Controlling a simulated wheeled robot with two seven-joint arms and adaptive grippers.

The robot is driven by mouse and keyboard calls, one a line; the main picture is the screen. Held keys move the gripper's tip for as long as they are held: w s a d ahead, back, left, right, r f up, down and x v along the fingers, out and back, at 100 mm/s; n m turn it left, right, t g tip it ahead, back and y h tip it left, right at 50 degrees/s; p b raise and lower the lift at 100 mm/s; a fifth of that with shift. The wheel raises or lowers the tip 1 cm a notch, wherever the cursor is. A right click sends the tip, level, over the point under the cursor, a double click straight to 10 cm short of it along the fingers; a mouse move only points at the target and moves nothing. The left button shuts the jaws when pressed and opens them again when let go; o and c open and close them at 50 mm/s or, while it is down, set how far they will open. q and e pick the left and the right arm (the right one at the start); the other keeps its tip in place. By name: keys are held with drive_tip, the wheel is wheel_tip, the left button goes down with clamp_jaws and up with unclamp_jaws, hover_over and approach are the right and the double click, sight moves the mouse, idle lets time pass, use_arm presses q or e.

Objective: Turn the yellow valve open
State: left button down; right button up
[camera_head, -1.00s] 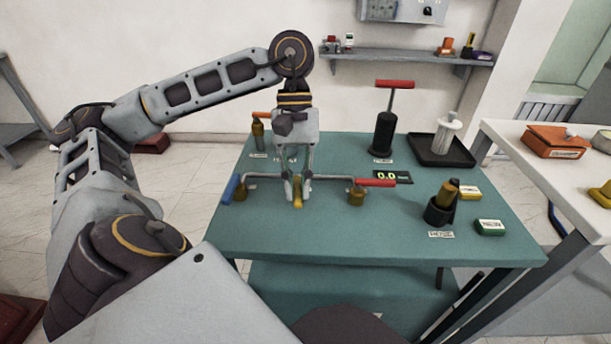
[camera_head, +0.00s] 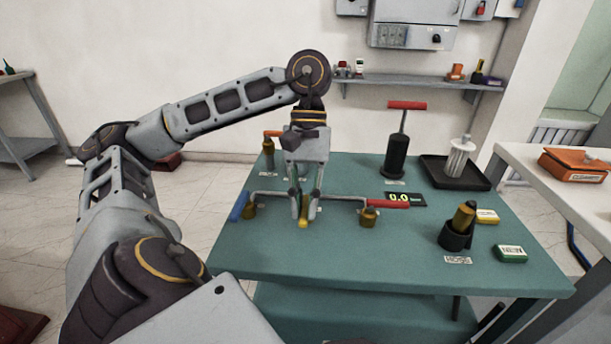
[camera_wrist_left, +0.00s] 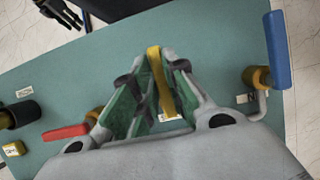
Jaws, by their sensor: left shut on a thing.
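The yellow valve handle (camera_head: 303,214) sits in the middle of a pipe assembly on the green table. My left gripper (camera_head: 304,208) comes down over it from above. In the left wrist view the yellow handle (camera_wrist_left: 158,80) stands between the two green-padded fingers (camera_wrist_left: 152,95), and the gripper is shut on it. The valve body beneath is hidden by the gripper. A blue-handled valve (camera_head: 240,207) is left of the yellow one and a red-handled valve (camera_head: 388,204) is right of it.
A bottle (camera_head: 268,152) stands behind my gripper.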

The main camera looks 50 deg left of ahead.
sight(305, 210)
use_arm(q)
drive_tip(key=c, duration=1.4)
unclamp_jaws()
drive_tip(key=shift+c, duration=0.2)
drive_tip(key=shift+r, duration=0.2)
drive_tip(key=shift+v, duration=0.8)
drive_tip(key=shift+w+a+r, duration=0.25)
drive_tip(key=shift+r, duration=0.25)
drive_tip(key=w+a, duration=0.5)
drive_tip(key=shift+w, duration=0.35)
idle(1.1)
drive_tip(key=shift+w+a, duration=0.2)
drive_tip(key=shift+w, duration=0.05)
drive_tip(key=shift+w+a, duration=0.25)
drive_tip(key=shift+w+a, duration=0.95)
drive_tip(key=shift+w, duration=0.15)
